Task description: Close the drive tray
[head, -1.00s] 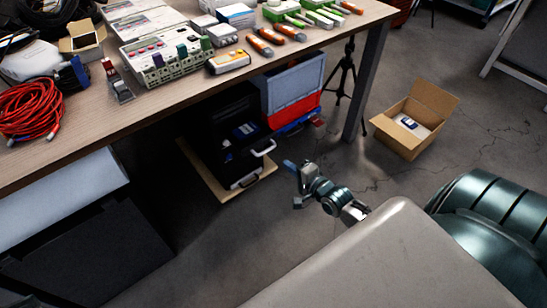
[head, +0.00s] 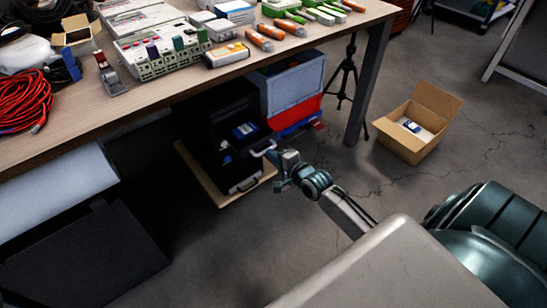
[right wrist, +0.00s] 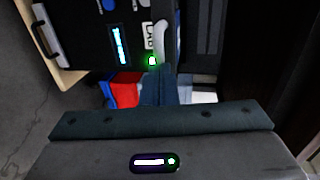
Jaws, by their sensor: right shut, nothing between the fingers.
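The black drive unit (head: 212,150) stands under the table, with a pale handle (head: 262,148) high on its front and another low down. The drive tray is dark against it, so how far it is out is hard to tell. A blue and white item (head: 245,130) shows near the upper handle. My right gripper (head: 279,172) is just in front of the unit, close below the upper handle; contact is unclear. In the right wrist view its fingers (right wrist: 163,86) are together and empty, just below the pale handle (right wrist: 160,40). My left gripper is out of view.
The unit stands on a wooden board (head: 190,163). Blue and red bins (head: 295,85) stand beside it under the table (head: 170,92). A table leg (head: 367,85), a tripod and an open cardboard box (head: 410,145) are to the right. Bare floor lies in front.

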